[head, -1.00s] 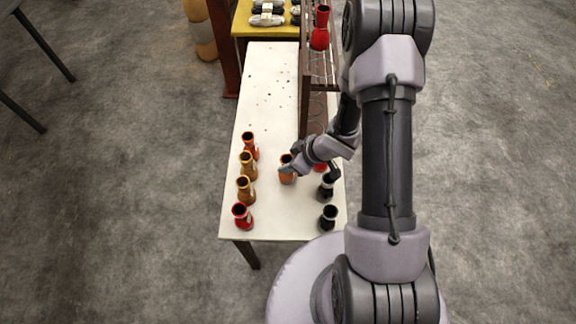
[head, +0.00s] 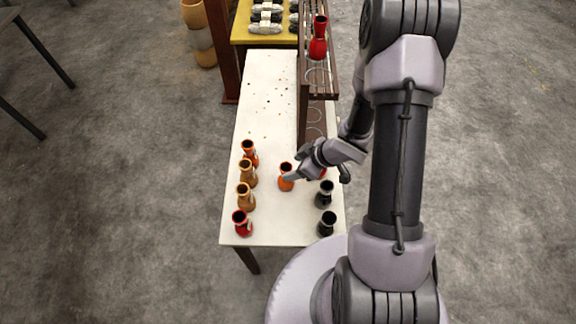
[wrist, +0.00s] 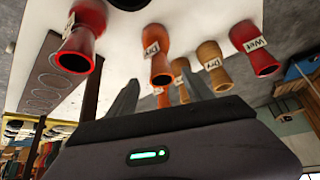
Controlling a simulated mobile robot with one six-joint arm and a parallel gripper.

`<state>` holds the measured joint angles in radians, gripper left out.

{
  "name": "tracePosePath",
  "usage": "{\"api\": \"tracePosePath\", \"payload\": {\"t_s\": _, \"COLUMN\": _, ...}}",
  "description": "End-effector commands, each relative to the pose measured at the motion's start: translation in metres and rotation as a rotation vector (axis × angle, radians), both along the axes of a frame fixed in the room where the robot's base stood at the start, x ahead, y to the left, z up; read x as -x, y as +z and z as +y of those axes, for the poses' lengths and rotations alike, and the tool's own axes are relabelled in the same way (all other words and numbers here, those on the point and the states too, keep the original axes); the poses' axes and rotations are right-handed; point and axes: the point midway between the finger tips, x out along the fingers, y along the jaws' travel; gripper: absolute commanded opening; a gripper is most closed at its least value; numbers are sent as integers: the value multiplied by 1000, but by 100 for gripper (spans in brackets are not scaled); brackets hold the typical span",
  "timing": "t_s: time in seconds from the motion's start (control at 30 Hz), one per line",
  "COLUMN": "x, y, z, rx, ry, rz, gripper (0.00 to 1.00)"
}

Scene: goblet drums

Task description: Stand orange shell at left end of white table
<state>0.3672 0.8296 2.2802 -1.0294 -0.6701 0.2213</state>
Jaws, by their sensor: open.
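An orange shell (head: 286,178) stands upright on the white table (head: 268,105), in the middle near the front. My gripper (head: 317,176) is open just to its right, one finger beside or in front of the shell; I cannot tell if they touch. A red shell (head: 323,173) is mostly hidden under my gripper. A second orange shell (head: 249,153) stands at the far end of the left row.
The left row also holds two ochre shells (head: 246,173) (head: 245,197) and a red shell (head: 242,223). Two black shells (head: 325,194) (head: 326,224) stand at the right edge. A brown rack (head: 304,100) with a red shell (head: 319,38) stands behind. The table's far left is clear.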

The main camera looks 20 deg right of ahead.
Motion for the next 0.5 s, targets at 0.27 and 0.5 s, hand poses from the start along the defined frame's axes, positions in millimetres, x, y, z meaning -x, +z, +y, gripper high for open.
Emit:
{"api": "tracePosePath", "payload": {"t_s": 0.27, "x": 25, "y": 57, "z": -25, "rx": 0, "ry": 0, "rz": 0, "gripper": 60}}
{"api": "tracePosePath", "payload": {"t_s": 0.5, "x": -11, "y": 144, "z": -78, "rx": 225, "ry": -268, "rz": -61, "gripper": 60}}
